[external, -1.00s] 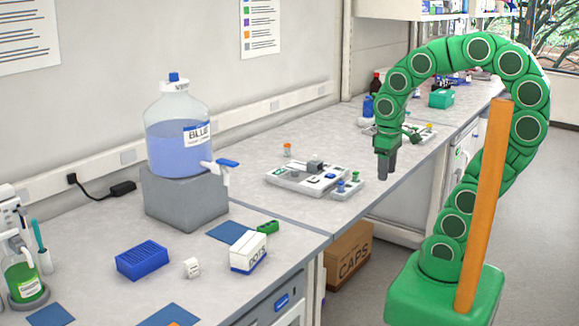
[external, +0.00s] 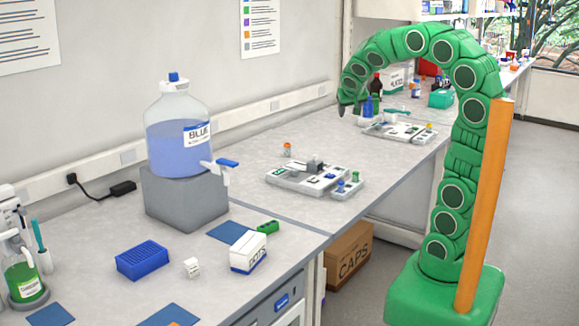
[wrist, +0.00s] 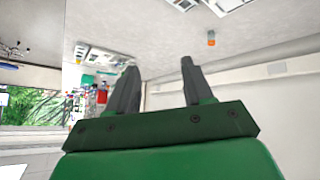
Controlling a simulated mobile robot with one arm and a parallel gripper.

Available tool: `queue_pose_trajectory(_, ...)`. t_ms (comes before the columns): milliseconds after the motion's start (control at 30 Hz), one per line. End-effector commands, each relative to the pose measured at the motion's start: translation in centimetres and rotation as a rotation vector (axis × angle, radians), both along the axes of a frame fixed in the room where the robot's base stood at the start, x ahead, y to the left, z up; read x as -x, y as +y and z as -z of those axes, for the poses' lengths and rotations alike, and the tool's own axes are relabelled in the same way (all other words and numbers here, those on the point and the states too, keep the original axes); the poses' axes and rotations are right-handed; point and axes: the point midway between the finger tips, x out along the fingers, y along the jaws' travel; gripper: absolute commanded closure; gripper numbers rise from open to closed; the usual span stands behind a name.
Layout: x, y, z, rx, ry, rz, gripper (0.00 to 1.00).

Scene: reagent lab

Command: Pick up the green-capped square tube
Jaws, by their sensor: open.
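A small green-capped tube (external: 355,176) stands at the right end of the pale rack in the middle of the bench. It is too small to tell whether it is square. A blue-capped tube (external: 340,186) stands beside it. My gripper (wrist: 158,70) is open and empty in the wrist view, its two dark fingers spread. The wrist view is upside down and does not clearly show the tube.
The pale rack (external: 300,181) lies near the bench wall, with an orange-capped vial (external: 287,150) behind it. A second rack (external: 397,132) sits farther back. A large blue bottle (external: 178,130) stands on a grey block at left. Bench between the racks is clear.

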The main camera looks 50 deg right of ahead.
Motion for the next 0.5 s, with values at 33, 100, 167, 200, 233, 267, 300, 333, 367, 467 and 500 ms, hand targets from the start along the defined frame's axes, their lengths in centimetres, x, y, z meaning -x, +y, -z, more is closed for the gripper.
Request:
queue_pose_trajectory(33, -0.3, 0.3, 1.1, -0.001, 0.011, 0.025, 0.49)
queue_pose_trajectory(100, -0.5, 0.5, 2.5, -0.001, 0.015, 0.067, 0.49)
queue_pose_trajectory(167, -0.7, 0.9, 3.8, -0.001, 0.017, 0.11, 0.49)
queue_pose_trajectory(200, -0.8, 1.1, 4.7, 0.002, 0.019, 0.141, 0.49)
queue_pose_trajectory(233, -0.9, 1.2, 5.6, 0.003, 0.02, 0.166, 0.49)
queue_pose_trajectory(267, -1.0, 1.4, 6.4, 0.007, 0.021, 0.192, 0.49)
queue_pose_trajectory(300, -1.0, 1.6, 7.6, 0.011, 0.02, 0.23, 0.49)
queue_pose_trajectory(333, -1.1, 1.7, 8.4, 0.018, 0.019, 0.257, 0.49)
queue_pose_trajectory(367, -1.1, 1.9, 9.3, 0.024, 0.016, 0.285, 0.49)
queue_pose_trajectory(467, -1.0, 2.3, 12.1, 0.052, 0.001, 0.378, 0.49)
queue_pose_trajectory(500, -1.0, 2.4, 13.0, 0.064, -0.009, 0.413, 0.49)
